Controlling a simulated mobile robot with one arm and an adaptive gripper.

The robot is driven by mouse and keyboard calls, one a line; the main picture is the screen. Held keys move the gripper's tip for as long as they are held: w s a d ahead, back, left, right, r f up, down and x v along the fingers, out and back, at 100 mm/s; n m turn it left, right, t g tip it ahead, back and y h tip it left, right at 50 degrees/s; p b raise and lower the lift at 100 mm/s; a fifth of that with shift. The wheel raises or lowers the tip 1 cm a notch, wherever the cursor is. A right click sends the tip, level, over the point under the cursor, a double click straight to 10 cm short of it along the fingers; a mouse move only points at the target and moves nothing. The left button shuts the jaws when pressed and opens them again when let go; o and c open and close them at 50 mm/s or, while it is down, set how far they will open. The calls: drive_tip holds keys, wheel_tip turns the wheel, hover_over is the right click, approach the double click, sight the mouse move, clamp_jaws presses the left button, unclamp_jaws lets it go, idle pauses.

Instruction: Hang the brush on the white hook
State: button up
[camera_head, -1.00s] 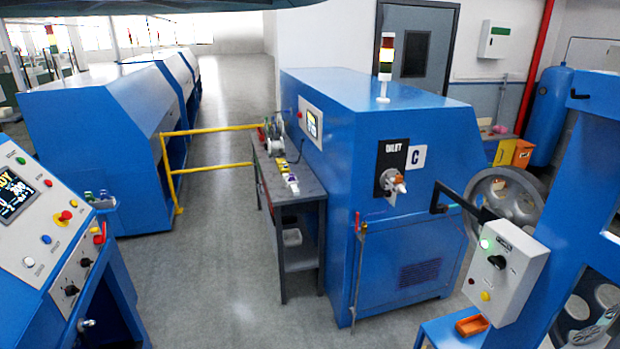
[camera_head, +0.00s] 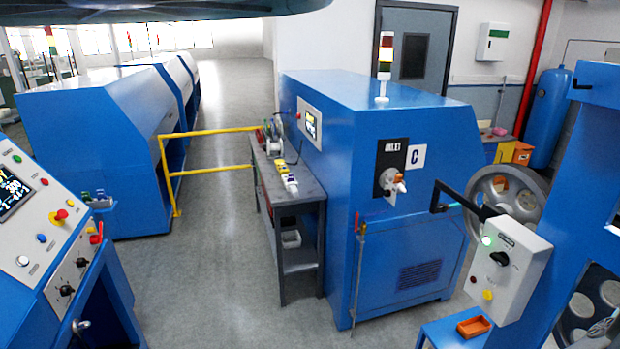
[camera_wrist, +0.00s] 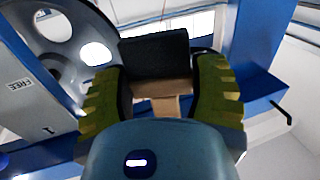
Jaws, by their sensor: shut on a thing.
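In the wrist view, my gripper (camera_wrist: 158,98), with two ribbed yellow-green fingers, is shut on the brush (camera_wrist: 160,90). The brush shows a pale wooden body with a black block (camera_wrist: 155,55) on its far side. The rest of it is hidden behind the gripper's housing. In the head view neither gripper nor brush shows. I cannot make out a white hook for certain. A dark hook (camera_head: 581,84) juts from the blue frame at the right edge, and a dark hook (camera_wrist: 283,112) also shows at the right in the wrist view, apart from the brush.
The blue frame (camera_head: 590,170) stands at right with a grey control box (camera_head: 508,262) on an arm. A spoked wheel (camera_head: 507,200) is behind it. A blue machine (camera_head: 400,240) fills the middle, beside a grey bench (camera_head: 300,185). Open floor (camera_head: 220,270) lies at left-centre.

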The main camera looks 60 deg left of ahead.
drive_tip(key=o, duration=1.3)
